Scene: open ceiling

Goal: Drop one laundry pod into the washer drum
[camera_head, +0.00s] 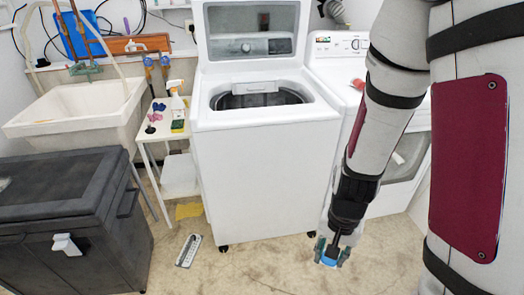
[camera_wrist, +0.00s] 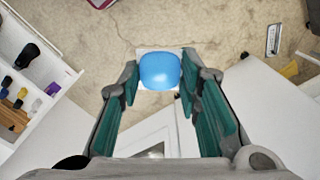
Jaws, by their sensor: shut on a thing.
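The white top-loading washer (camera_head: 265,165) stands in the middle of the head view with its lid (camera_head: 250,28) raised. Its dark drum (camera_head: 262,99) shows through the open top. My gripper (camera_head: 330,254) hangs low in front of the washer's right side, well below the drum opening. It is shut on a blue laundry pod (camera_wrist: 160,70), which sits between the fingertips in the wrist view with white edges around it. The pod also shows at the fingertips in the head view (camera_head: 328,262).
A second white machine (camera_head: 408,150) stands behind my arm. A small table (camera_head: 160,130) with a spray bottle (camera_head: 176,102) and a sink (camera_head: 80,110) are left of the washer. A dark chest (camera_head: 75,220) fills the lower left. A power strip (camera_head: 188,250) lies on the floor.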

